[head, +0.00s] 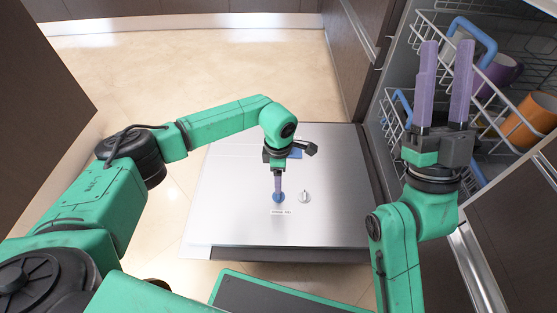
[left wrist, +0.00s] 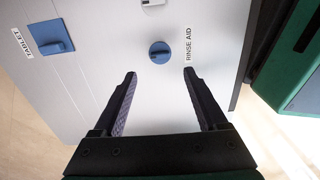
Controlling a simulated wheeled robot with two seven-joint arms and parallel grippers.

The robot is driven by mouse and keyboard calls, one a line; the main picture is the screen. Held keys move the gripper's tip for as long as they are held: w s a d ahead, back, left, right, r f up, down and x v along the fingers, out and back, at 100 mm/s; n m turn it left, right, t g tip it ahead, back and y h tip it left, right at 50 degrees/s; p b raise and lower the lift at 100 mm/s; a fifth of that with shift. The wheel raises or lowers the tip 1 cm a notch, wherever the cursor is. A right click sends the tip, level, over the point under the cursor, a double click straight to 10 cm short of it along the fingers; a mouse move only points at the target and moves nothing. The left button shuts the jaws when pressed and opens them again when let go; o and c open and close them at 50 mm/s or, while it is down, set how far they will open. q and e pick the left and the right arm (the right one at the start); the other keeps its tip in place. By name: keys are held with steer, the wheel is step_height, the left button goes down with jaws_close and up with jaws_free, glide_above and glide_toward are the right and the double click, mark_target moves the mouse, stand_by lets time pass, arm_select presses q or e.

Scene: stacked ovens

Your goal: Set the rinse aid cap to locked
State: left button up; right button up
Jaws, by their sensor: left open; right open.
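The rinse aid cap (head: 278,197) is a small round blue knob on the inner face of the lowered door (head: 235,215). In the left wrist view the cap (left wrist: 160,52) shows a raised ridge, beside a RINSE AID label (left wrist: 188,45). I cannot tell whether it is locked. My left gripper (head: 278,191) points down over the cap. In the left wrist view its two fingers (left wrist: 158,72) are open and apart, with the cap just beyond the tips and nothing between them. My right gripper (head: 446,50) is open and empty, fingers upward by the racks.
A blue tablet lid (left wrist: 50,36) with a TABLET label lies on the door. Wire racks (head: 400,110) hold an orange mug (head: 530,118) and a purple cup (head: 500,75) at right. The floor beyond the door is clear.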

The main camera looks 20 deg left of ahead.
arm_select(q)
step_height(320, 180, up, 6)
steer(key=p, duration=0.2)
arm_select(e)
steer(key=w+a+f+m+g+h, duration=0.1)
steer(key=f+g+h, duration=0.1)
steer(key=f, duration=1)
steer(key=w+a+f+m+g+h, duration=0.2)
steer(key=f+g, duration=0.3)
steer(key=f, duration=0.8)
steer(key=shift+a+g+h, duration=0.25)
steer(key=shift+g+h, duration=0.05)
steer(key=shift+h, duration=0.2)
arm_select(q)
steer(key=shift+r, duration=0.1)
arm_select(e)
steer(key=shift+w, duration=0.1)
